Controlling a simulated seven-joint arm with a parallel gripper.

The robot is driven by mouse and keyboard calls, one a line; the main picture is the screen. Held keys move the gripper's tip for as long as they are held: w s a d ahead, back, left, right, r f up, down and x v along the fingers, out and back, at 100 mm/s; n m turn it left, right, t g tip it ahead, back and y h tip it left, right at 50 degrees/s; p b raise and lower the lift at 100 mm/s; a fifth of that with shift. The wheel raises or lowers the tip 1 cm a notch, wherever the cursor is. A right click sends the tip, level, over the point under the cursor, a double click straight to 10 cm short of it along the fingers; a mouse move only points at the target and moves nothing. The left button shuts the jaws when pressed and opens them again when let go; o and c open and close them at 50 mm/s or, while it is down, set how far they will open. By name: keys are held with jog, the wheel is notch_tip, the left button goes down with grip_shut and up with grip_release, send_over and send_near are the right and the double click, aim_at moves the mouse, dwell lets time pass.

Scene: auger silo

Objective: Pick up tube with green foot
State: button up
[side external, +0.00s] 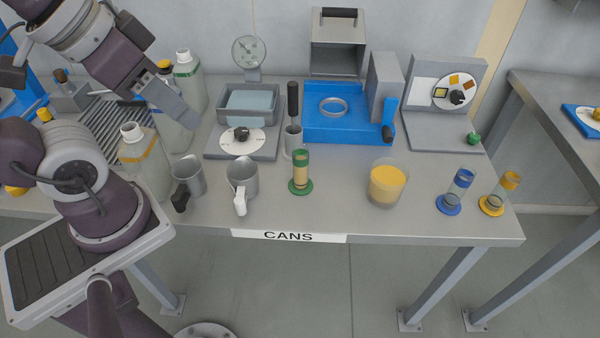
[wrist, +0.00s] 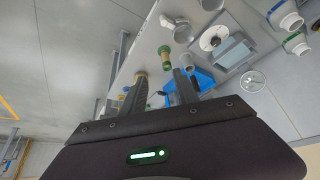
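The tube with a green foot (side external: 301,170) stands upright near the front middle of the bench, with a green top band and tan contents. It also shows in the wrist view (wrist: 167,61), beyond my fingertips. My gripper (side external: 184,113) is high at the upper left in the side view, well apart from the tube. In the wrist view its two fingers (wrist: 160,76) are spread with nothing visible between them. A tube with a blue foot (side external: 457,190) and a tube with a yellow foot (side external: 500,194) stand at the right front.
Two metal jugs (side external: 188,178) (side external: 242,180) stand left of the green-footed tube. A black-handled tool in a grey holder (side external: 293,140) is close behind it. A glass with orange contents (side external: 388,185) stands to its right.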

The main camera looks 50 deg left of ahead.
jog(key=o, duration=0.4)
jog(key=shift+o, duration=0.2)
jog(key=m+g+y, duration=0.1)
jog(key=m+y, duration=0.8)
jog(key=m, duration=1)
send_over(300, 168)
jog(key=s+a, duration=0.2)
jog(key=s, duration=0.5)
notch_tip(300, 168, down, 16)
jog(key=w+d+f+m+t, duration=0.1)
jog(key=f+m, duration=0.1)
jog(key=f, duration=0.1)
jog(key=w+d+f+m+t, duration=0.1)
jog(key=w+d+f+m, duration=0.1)
jog(key=f+m, duration=0.1)
jog(key=w+d+f+m+t, duration=0.1)
jog(key=d+f+m+t, duration=0.1)
jog(key=f+m, duration=0.1)
jog(key=shift+w+d+f, duration=0.1)
jog(key=shift+w+d, duration=0.15)
jog(key=shift+w, duration=0.05)
jog(key=x, duration=0.7)
jog(key=shift+s+a, duration=0.2)
jog(key=shift+s, duration=0.05)
